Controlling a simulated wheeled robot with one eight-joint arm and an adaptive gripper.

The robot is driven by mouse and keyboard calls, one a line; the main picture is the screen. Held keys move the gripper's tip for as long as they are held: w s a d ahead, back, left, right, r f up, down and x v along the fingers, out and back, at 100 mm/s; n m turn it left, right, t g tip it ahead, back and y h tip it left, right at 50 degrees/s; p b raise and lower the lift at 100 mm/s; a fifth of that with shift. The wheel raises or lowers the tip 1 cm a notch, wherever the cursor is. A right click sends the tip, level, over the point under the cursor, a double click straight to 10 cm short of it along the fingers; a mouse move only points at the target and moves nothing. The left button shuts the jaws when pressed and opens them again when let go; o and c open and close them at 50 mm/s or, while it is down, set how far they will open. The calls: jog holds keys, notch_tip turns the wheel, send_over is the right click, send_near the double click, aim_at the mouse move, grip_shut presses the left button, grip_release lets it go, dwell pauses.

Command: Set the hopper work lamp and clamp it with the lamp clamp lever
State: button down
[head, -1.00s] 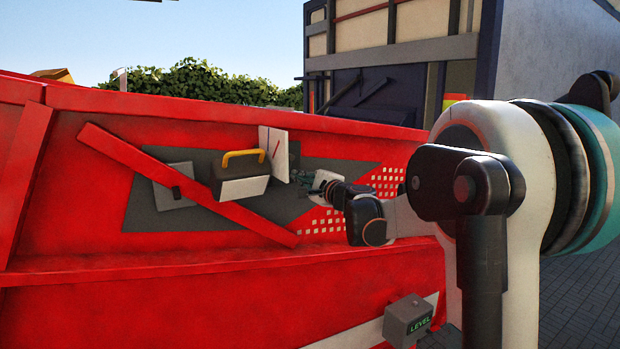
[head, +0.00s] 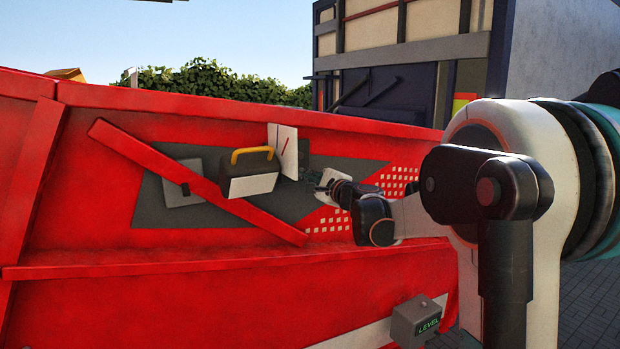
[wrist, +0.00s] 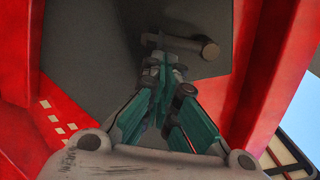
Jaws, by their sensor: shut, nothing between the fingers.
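The hopper work lamp appears to be the dark box with a pale front face (head: 252,186) and a yellow handle (head: 252,152), on the red hopper wall. A white card with a red line (head: 283,150) stands at its right side. My gripper (head: 316,178) is to the right of the card, against the dark panel. In the wrist view, my gripper (wrist: 160,72) has its teal fingers together, with nothing seen between them. A short grey-brown bar with a round end (wrist: 192,45), perhaps the lamp clamp lever, lies just beyond the fingertips. I cannot tell whether they touch it.
A red diagonal bar (head: 195,180) crosses the panel in front of a grey plate (head: 172,187). A grey box reading LEVEL (head: 417,320) sits lower right. Red beams flank the gripper in the wrist view (wrist: 285,85). A red ledge (head: 150,265) runs below the panel.

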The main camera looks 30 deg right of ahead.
jog(key=shift+s+a+r+m+h+b, duration=0.2)
jog(key=shift+a+m+b, duration=0.55)
jog(key=shift+m, duration=1.55)
jog(key=shift+w+a+r+m+b, duration=0.15)
jog(key=shift+a+r+m+b, duration=0.2)
jog(key=shift+a+m, duration=1.35)
jog(key=shift+s+a+r+m+h+b, duration=0.1)
jog(key=shift+a+r+m+b, duration=0.35)
jog(key=shift+m, duration=2.45)
jog(key=shift+d+f, duration=0.1)
jog(key=shift+f, duration=0.1)
